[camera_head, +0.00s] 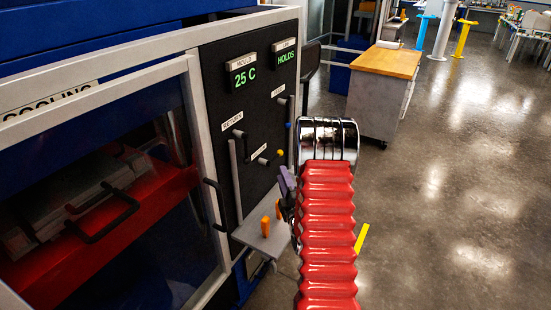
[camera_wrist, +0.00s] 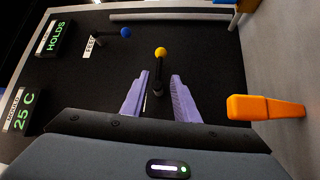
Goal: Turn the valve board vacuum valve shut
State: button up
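The black valve board (camera_head: 245,110) stands upright left of my arm. A lever with a yellow knob (camera_head: 281,152) points right, roughly level, from its pivot; a small label beside it is too small to read. In the wrist view the yellow-knobbed lever (camera_wrist: 160,52) runs from its pivot between the purple fingertips to the knob beyond them. My gripper (camera_wrist: 159,82) is open, with gaps visible on both sides of the lever. In the head view only part of my gripper (camera_head: 287,185) shows; my red-sleeved arm hides the rest.
A blue-knobbed lever (camera_wrist: 125,32) is near the FEED label. Displays read 25 C (camera_head: 243,77) and HOLDS (camera_head: 284,57). Orange handles (camera_head: 265,227) stand on a grey shelf (camera_head: 258,242) below. The glazed cabinet (camera_head: 100,180) is left; open floor lies right.

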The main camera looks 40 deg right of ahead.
aim_at(276, 156)
jog(key=x, duration=1.1)
jog(key=shift+c, duration=0.4)
grip_shut()
jog(key=shift+f, duration=0.1)
